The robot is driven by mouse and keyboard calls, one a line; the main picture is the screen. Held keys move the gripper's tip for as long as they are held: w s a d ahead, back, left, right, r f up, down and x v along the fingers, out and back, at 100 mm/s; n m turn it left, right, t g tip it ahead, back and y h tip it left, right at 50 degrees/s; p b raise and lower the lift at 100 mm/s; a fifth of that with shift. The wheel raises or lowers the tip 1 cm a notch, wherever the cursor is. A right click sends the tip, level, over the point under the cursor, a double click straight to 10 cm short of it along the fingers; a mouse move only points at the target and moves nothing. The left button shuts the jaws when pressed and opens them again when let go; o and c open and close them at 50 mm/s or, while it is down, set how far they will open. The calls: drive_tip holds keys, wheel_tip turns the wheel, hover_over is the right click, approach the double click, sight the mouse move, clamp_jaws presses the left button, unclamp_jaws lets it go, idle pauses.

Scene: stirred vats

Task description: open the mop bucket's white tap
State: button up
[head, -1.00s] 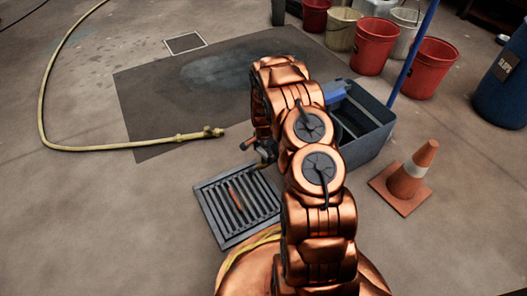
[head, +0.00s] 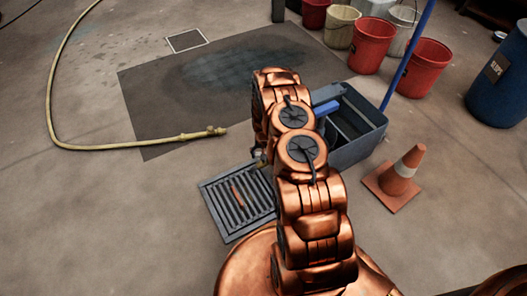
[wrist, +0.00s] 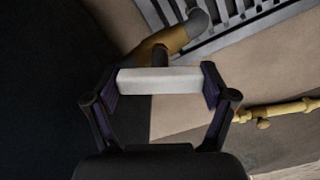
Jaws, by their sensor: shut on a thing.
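The white tap handle (wrist: 158,80) is a pale bar across the middle of the wrist view. My gripper (wrist: 161,84) is shut on it, with one finger pad at each end of the bar. Behind it shows the tap's brass body (wrist: 158,47) with a grey spout (wrist: 196,25) pointing up and right in the picture. The blue-grey mop bucket (head: 362,152) stands behind my arm in the head view. My arm hides the tap and most of my gripper there.
An orange cone (head: 400,180) stands right of the bucket. A yellow hose (head: 130,147) lies left. Several pails and a blue drum (head: 497,90) stand behind.

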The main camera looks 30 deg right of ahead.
drive_tip(key=n+p, duration=0.2)
drive_tip(key=n, duration=0.3)
drive_tip(key=shift+s, duration=0.1)
drive_tip(key=shift+n, duration=0.4)
drive_tip(key=o, duration=1)
wheel_tip(320, 180, up, 12)
idle(0.6)
idle(0.5)
